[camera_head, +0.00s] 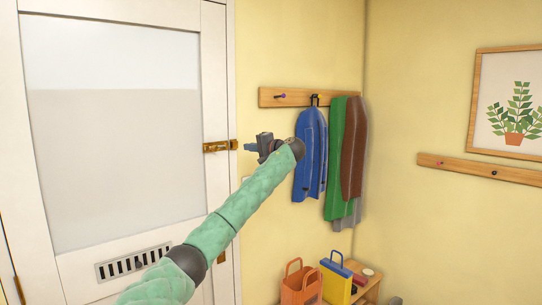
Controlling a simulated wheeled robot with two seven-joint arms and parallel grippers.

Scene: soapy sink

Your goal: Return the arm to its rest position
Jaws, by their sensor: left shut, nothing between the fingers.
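My left arm reaches up from the bottom of the head view in a green quilted sleeve. My left gripper (249,146) is at its end, shut and empty, pointing left. Its tip is just right of a brass latch (220,146) on the white door's edge, with a small gap in the picture. I cannot tell how far apart they are in depth. My wrist hides part of the wall behind it. My right gripper is not in view.
The white door (212,100) with a pale panel fills the left. A wooden peg rail (290,97) holds a blue coat (310,150), a green one (336,150) and a brown one (353,150). Orange (300,290) and yellow (336,282) bags stand below, by a bench.

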